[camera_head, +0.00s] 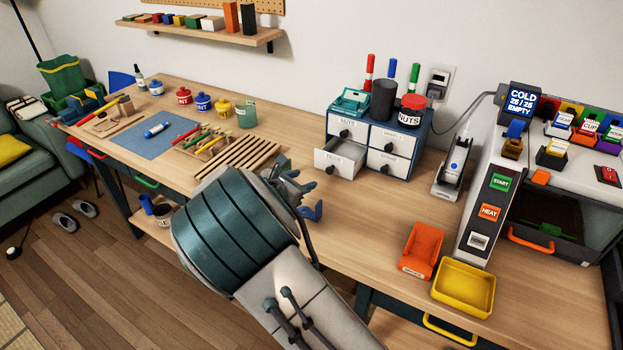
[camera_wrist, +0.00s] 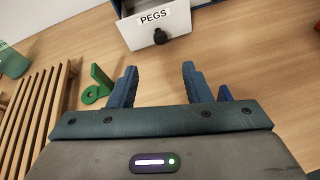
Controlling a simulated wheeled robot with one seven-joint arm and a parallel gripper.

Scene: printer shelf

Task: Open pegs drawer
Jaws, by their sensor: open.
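The pegs drawer (camera_head: 338,163) is the lower left drawer of a small blue cabinet (camera_head: 424,142) with white fronts. It stands pulled out, with its inside showing from above in the head view. Its white front (camera_wrist: 135,35) shows in the wrist view, with a PEGS label and a dark round knob (camera_wrist: 160,36). My gripper (camera_head: 309,199) is open and empty, low over the table in front of the drawer. In the wrist view its two blue fingers (camera_wrist: 160,76) are spread, apart from the knob, which lies beyond the gap between them.
The other cabinet drawers look shut. A black cup (camera_head: 383,100), a NUTS jar (camera_head: 411,110) and a teal box stand on top. A slatted wooden rack (camera_head: 238,163) and a green hook-shaped piece (camera_wrist: 98,86) lie left of my gripper. An orange bin (camera_head: 420,248) and a yellow tray stand right.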

